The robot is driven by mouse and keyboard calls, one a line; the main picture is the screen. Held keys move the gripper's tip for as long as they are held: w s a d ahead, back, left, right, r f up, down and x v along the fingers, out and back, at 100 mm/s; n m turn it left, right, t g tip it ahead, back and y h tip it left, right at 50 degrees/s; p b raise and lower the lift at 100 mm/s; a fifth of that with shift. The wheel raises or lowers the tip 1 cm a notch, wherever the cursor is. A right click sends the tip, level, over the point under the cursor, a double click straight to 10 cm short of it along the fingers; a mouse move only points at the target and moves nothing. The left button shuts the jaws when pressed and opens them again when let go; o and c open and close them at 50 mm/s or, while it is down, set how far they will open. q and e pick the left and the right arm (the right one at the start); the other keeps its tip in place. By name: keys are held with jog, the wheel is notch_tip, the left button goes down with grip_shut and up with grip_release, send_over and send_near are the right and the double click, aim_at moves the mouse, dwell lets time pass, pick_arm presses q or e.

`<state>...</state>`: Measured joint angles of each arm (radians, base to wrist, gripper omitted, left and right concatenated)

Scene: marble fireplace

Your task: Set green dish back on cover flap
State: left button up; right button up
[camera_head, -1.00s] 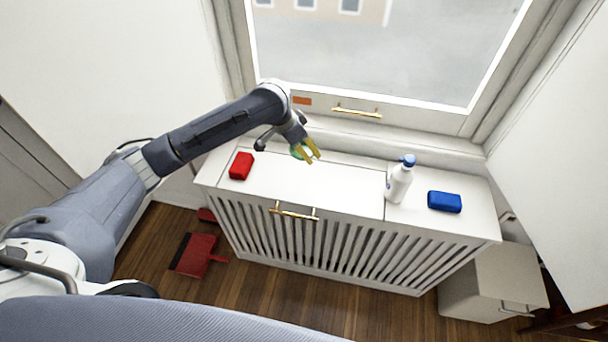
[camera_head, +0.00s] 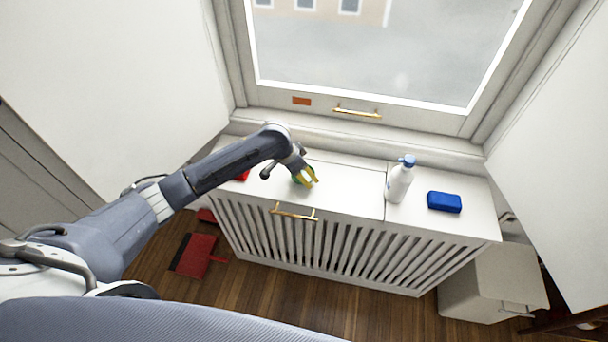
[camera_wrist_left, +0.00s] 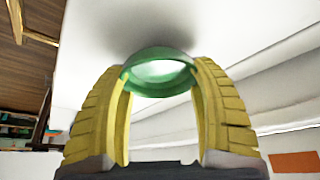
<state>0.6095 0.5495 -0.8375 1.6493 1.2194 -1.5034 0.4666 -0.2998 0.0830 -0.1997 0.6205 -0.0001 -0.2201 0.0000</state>
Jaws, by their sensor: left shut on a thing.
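My left gripper (camera_head: 311,181) has yellow fingers and is shut on the green dish (camera_head: 298,179), over the white cover flap (camera_head: 348,188). In the left wrist view the small round dish (camera_wrist_left: 157,87) sits between the two fingertips, its pale inside showing. The flap (camera_wrist_left: 110,25) fills the space beyond it, with a soft shadow near the dish. I cannot tell whether the dish touches the flap. The flap is the top panel of the slatted radiator cover, with a gold handle (camera_head: 294,213) at its front edge. My right gripper is not in view.
A white bottle with a blue cap (camera_head: 399,182) and a blue block (camera_head: 444,202) stand right of the flap. A red block (camera_head: 243,176) is mostly hidden behind my left arm. The flap right of the gripper is clear. A window rises behind.

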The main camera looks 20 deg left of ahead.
pick_arm(q)
jog(key=shift+f, duration=0.5)
jog(key=shift+f, duration=0.15)
jog(key=o, duration=1.3)
jog(key=shift+o, duration=0.2)
